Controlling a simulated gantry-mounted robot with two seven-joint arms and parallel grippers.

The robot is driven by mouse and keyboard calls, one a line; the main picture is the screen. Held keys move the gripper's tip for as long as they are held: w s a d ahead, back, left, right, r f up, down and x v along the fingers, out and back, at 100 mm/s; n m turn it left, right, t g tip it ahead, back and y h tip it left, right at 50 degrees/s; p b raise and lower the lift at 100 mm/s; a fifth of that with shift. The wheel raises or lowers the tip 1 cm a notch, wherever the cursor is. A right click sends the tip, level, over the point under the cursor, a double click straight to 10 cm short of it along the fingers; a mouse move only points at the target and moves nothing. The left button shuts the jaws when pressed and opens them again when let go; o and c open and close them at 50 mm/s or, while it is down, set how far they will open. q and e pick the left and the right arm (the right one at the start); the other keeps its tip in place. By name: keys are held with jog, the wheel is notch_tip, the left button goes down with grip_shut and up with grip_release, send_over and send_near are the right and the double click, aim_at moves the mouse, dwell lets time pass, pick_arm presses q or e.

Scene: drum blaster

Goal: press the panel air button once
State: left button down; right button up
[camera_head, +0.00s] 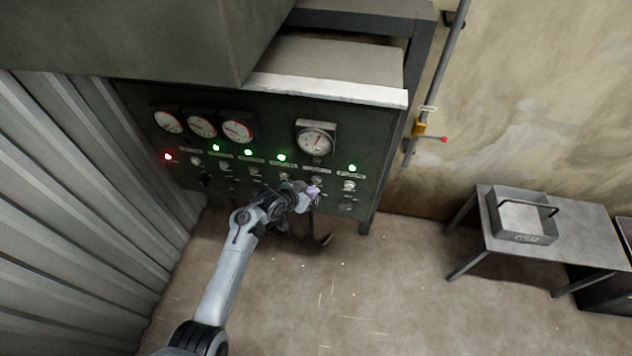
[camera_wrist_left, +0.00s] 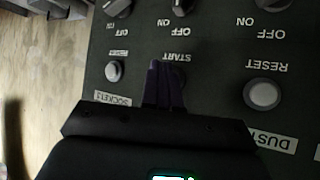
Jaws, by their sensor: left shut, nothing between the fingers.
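A dark control panel (camera_head: 250,125) has gauges, lit lamps, knobs and buttons. My left gripper (camera_head: 314,191) is in front of its lower right part, shut and empty. In the left wrist view the shut dark fingers (camera_wrist_left: 163,80) point at the panel beside the START label and cover much of the spot below it. A pale round button (camera_wrist_left: 263,95) under RESET is right of the fingers, and a smaller pale button (camera_wrist_left: 114,71) is left of them. I cannot read which button is the air button. I cannot tell whether the fingertips touch the panel. My right gripper is not in view.
Labels reading SOCKETS (camera_wrist_left: 113,99) and DUST (camera_wrist_left: 272,139) show upside down. A corrugated wall (camera_head: 80,190) stands left of the panel. A metal table (camera_head: 570,240) with a box (camera_head: 522,236) is at the right. The floor between is mostly clear.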

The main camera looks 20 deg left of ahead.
pick_arm(q)
jog(key=shift+w, duration=0.15)
jog(key=shift+w, duration=0.3)
jog(key=shift+w+a, duration=0.1)
jog(key=shift+w, duration=0.1)
dwell(0.6)
jog(key=shift+w+b, duration=0.2)
jog(key=shift+b, duration=0.15)
dwell(0.5)
jog(key=shift+s+p, duration=0.85)
jog(key=shift+p, duration=0.15)
